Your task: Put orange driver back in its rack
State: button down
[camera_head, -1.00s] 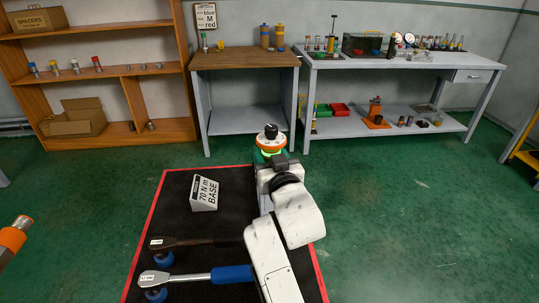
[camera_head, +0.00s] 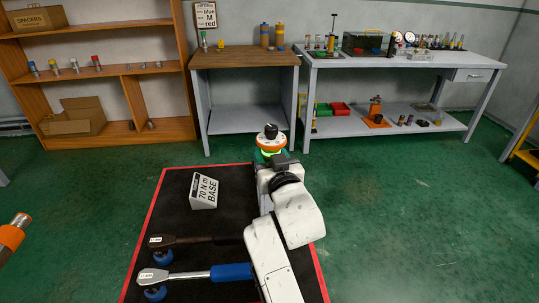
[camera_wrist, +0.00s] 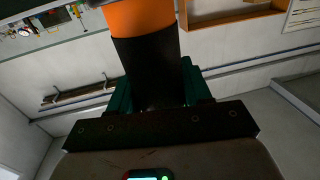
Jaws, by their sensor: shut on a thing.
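My gripper (camera_head: 270,153) is at the middle of the head view, above the far end of the black mat. It is shut on the orange driver (camera_head: 270,142), whose orange band and black top show above the green fingers. In the wrist view, the driver's black and orange handle (camera_wrist: 147,65) stands between the green fingers (camera_wrist: 160,95); its far end is cut off by the picture's edge. A row of small upright tools (camera_head: 448,43) stands at the back of the right bench. I cannot tell which holder there is the driver's rack.
The grey bench (camera_head: 400,61) at the right back carries a dark clear box (camera_head: 362,44) and gauges. A wood-topped bench (camera_head: 240,60) adjoins it. Torque wrenches (camera_head: 190,276) and a 70 N m sign (camera_head: 204,191) are on the mat (camera_head: 180,215). Green floor (camera_head: 420,200) is clear at right.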

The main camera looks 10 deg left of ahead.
jog(key=shift+f, duration=0.15)
dwell(0.4)
jog(key=shift+c, duration=2.1)
grip_release()
jog(key=shift+f, duration=0.15)
jog(key=v, duration=1)
jog(key=shift+s+d+r, duration=0.2)
jog(key=shift+s+r, duration=0.05)
jog(key=shift+s, duration=0.1)
jog(key=s+d+f+m+g+h, duration=0.1)
jog(key=s+d+f+g+h, duration=0.1)
jog(key=s+d+f, duration=0.35)
jog(key=s+d+f+m+g+h+p, duration=0.1)
jog(key=s+d+f+g+h, duration=0.15)
jog(key=d+f, duration=0.55)
jog(key=s+d+f+m+g+h, duration=0.1)
jog(key=s+d+f+g+h, duration=0.15)
jog(key=d+f, duration=0.4)
jog(key=s+d+f+g, duration=0.1)
jog(key=s+d, duration=0.3)
jog(key=s, duration=0.4)
jog(key=s+d+f+m+g+p, duration=0.1)
jog(key=s+d+g, duration=0.3)
jog(key=s, duration=0.5)
jog(key=s+d+f+m+g, duration=0.1)
jog(key=s+d+f+g, duration=0.2)
jog(key=s, duration=0.6)
jog(key=shift+s+d+f+h+p, duration=0.25)
jog(key=shift+d+h+p, duration=0.15)
jog(key=shift+d, duration=0.15)
